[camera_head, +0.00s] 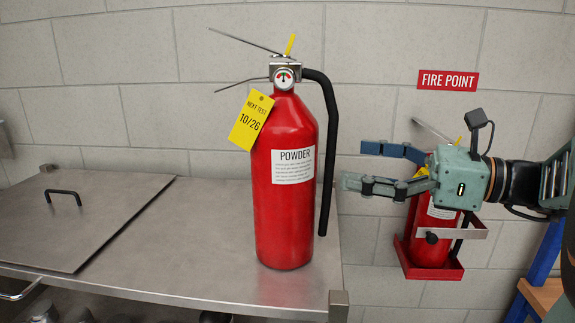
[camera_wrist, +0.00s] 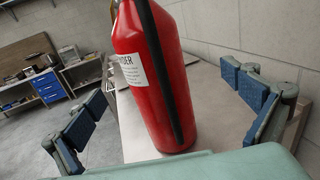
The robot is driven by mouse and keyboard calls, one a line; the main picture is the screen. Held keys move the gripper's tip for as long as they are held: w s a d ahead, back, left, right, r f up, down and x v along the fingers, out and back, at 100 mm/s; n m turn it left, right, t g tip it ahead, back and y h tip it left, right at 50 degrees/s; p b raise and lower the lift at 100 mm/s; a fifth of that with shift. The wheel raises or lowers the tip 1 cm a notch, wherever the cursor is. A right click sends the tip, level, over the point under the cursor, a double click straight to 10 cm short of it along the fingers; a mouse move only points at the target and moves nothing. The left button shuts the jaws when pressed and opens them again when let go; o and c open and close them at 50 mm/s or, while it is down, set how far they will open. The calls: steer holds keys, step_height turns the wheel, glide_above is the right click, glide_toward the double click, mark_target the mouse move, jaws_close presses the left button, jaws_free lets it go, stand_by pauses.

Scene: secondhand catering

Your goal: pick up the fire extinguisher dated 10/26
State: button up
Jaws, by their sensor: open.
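A red fire extinguisher (camera_head: 286,205) stands upright near the right end of a steel counter. Its yellow tag (camera_head: 251,120) reads "NEXT TEST 10/26", and its white label (camera_head: 293,165) reads "POWDER". A black hose (camera_head: 326,150) hangs down its right side. My gripper (camera_head: 352,166) is open and empty, to the right of this extinguisher and apart from it, pointing left. In the wrist view the extinguisher (camera_wrist: 160,85) stands ahead between the spread fingers; its top is cut off. A second red extinguisher (camera_head: 431,235) sits in a wall bracket, partly hidden behind my gripper; its tag cannot be read.
The steel counter (camera_head: 190,225) has a flat lid with a black handle (camera_head: 63,196) at the left. A red "FIRE POINT" sign (camera_head: 448,80) hangs on the block wall. A red bracket (camera_head: 432,268) holds the second extinguisher. Counter space left of the tagged extinguisher is clear.

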mark_target(317, 149)
steer(key=shift+g+y, duration=0.3)
steer(key=shift+g, duration=0.1)
steer(key=a, duration=0.2)
steer(key=w+a+r, duration=0.1)
steer(key=a, duration=0.1)
steer(key=w+a, duration=0.1)
steer(key=shift+a+r, duration=0.25)
steer(key=shift+a, duration=0.15)
steer(key=shift+x, duration=2.9)
steer(key=shift+s, duration=0.15)
steer(key=c, duration=2.2)
steer(key=shift+r, duration=0.3)
